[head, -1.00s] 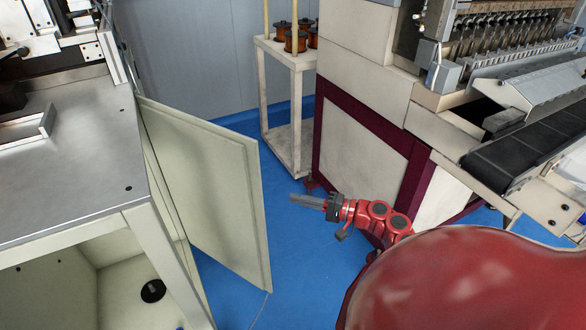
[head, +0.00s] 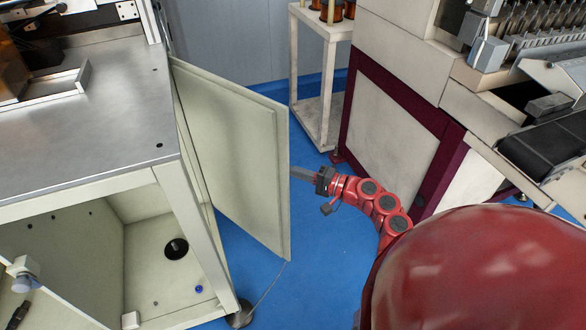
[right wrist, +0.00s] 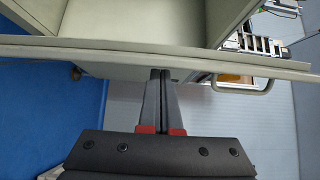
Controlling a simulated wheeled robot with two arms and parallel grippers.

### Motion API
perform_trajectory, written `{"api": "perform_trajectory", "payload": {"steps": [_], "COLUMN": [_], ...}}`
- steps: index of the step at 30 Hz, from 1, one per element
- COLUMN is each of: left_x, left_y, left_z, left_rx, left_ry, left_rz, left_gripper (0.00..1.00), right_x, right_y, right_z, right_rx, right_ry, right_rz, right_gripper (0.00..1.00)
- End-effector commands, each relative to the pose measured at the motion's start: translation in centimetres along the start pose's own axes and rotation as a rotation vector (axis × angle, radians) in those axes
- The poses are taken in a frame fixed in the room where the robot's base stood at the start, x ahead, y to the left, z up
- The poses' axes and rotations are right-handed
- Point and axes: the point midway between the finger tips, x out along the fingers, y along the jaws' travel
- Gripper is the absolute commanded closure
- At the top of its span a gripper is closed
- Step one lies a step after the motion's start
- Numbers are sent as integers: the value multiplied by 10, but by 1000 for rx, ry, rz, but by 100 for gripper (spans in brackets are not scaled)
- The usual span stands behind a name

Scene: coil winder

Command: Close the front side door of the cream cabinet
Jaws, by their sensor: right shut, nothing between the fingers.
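The cream cabinet (head: 185,220) stands at the left in the head view, with its inside exposed. Its side door (head: 240,150) stands open, swung out to the right over the blue floor. My right gripper (head: 292,173) is shut and empty, with its fingertips at the door's free edge. In the right wrist view, the shut fingers (right wrist: 160,73) point at the long pale door edge (right wrist: 100,52). I cannot tell whether they touch it. A handle (right wrist: 245,88) shows to the right of the fingers. My left gripper is not in view.
A maroon-framed machine (head: 390,130) with a black conveyor (head: 548,145) stands to the right of my right arm. A pale stand (head: 317,85) with copper spools is behind the door. Blue floor (head: 240,245) is free below the door.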

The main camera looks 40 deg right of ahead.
Motion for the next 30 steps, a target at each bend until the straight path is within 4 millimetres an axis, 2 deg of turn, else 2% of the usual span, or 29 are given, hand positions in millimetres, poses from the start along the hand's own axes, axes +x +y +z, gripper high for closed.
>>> {"api": "perform_trajectory", "payload": {"steps": [8,14,23,30], "left_x": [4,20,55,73], "left_y": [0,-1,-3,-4], "left_z": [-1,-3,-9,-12], "left_rx": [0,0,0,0], "left_ry": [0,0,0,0], "left_rz": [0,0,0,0], "left_gripper": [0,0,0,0], "right_x": [1,5,22,47], "right_y": [-1,-4,-5,-4], "right_z": [4,24,82,134], "right_rx": [1,3,7,7], "right_ry": [9,48,177,303], "right_rz": [1,0,0,-2], "right_gripper": [100,100,100,100]}}
